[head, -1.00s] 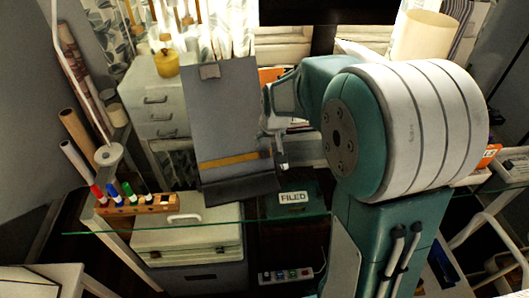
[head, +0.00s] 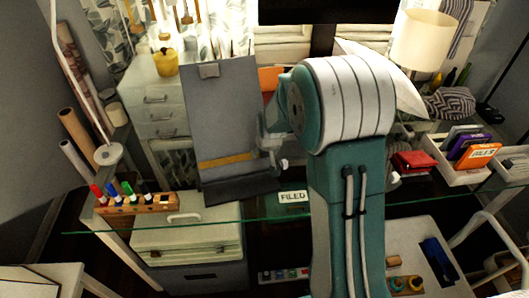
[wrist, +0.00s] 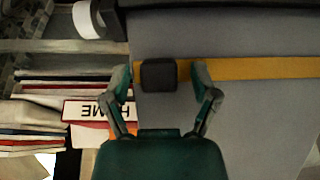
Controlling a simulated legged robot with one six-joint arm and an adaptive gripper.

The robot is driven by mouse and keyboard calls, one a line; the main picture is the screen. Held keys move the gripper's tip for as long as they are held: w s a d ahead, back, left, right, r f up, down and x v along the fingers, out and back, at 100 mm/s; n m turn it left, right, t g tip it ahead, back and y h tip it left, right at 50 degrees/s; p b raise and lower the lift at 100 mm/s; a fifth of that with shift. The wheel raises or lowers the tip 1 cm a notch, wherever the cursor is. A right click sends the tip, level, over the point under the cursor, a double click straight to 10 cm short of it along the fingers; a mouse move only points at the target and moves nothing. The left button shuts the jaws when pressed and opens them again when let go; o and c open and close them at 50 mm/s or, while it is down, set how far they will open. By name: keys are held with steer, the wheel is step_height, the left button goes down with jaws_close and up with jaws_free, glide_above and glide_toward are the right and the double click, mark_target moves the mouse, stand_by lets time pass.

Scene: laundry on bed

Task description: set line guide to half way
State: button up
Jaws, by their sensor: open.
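The line guide is a flat yellow bar (head: 225,160) across the lower part of an upright grey board (head: 220,110). In the wrist view the yellow bar (wrist: 255,68) runs level across the board (wrist: 230,120), with a dark square block (wrist: 158,75) near its left end there. My gripper (wrist: 160,76) is open, with one fingertip on each side of the block. I cannot tell whether either finger touches it. In the head view my gripper (head: 268,146) is at the board's right edge, partly hidden by my arm, and the block is not clear.
A pale round knob (wrist: 86,18) sticks out beside the board. A FILED sign (head: 293,197) lies below right. A wooden marker rack (head: 140,203) stands left on the glass desk (head: 200,228). A lamp (head: 425,40) and trays (head: 455,170) are at right.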

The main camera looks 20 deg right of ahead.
steer(key=shift+c, duration=0.3)
jaws_close()
steer(key=w+r, duration=0.2)
steer(key=r, duration=0.1)
steer(key=w+r, duration=0.5)
steer(key=shift+d+r, duration=0.15)
steer(key=shift+r, duration=0.15)
steer(key=shift+o, duration=0.3)
jaws_free()
